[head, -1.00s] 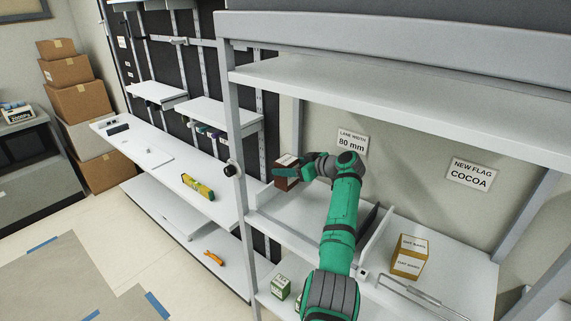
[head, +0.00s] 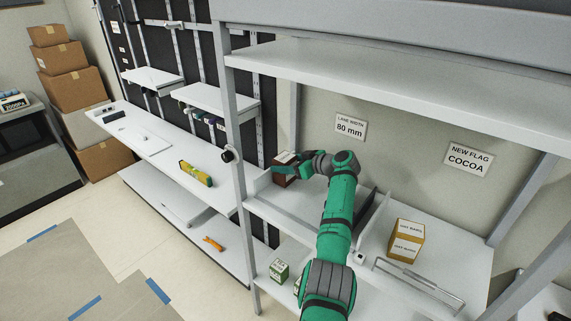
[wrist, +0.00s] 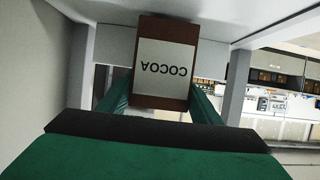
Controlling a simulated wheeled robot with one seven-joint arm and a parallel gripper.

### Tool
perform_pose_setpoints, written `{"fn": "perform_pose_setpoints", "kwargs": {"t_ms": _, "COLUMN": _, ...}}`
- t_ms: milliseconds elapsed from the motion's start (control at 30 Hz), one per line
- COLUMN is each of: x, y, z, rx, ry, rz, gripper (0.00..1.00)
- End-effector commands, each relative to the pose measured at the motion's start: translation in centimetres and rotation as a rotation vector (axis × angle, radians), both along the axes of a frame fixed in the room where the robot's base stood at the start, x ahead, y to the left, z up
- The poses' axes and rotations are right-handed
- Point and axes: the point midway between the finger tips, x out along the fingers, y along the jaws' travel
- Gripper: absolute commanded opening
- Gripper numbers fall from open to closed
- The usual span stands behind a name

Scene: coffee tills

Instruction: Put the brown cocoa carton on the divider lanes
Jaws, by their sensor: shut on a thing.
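The brown cocoa carton (head: 281,174) is held in my gripper (head: 296,171) at the left end of the shelf bay. In the wrist view the carton (wrist: 165,70) shows its COCOA label upside down, with the green fingers (wrist: 160,104) on either side of it. The gripper is shut on the carton. The carton is close above the white shelf (head: 285,203); I cannot tell whether it touches. Dark divider plates (head: 366,205) stand on this shelf right of my forearm, which partly hides the lanes.
A yellow oat carton (head: 406,241) stands on the shelf to the right, near a wire rack (head: 420,283). A grey upright post (head: 236,150) is just left of the carton. An upper shelf (head: 400,95) lies overhead. A green-and-white carton (head: 279,271) sits lower down.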

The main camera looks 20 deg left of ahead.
Motion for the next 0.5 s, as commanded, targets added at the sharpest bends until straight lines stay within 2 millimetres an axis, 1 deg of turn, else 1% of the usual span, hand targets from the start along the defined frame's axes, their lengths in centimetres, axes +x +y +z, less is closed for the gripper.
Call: {"fn": "perform_pose_setpoints", "kwargs": {"t_ms": 500, "x": 0.06, "y": -0.14, "z": -0.64, "rx": 0.001, "ry": 0.000, "rz": -0.002, "gripper": 0.30}}
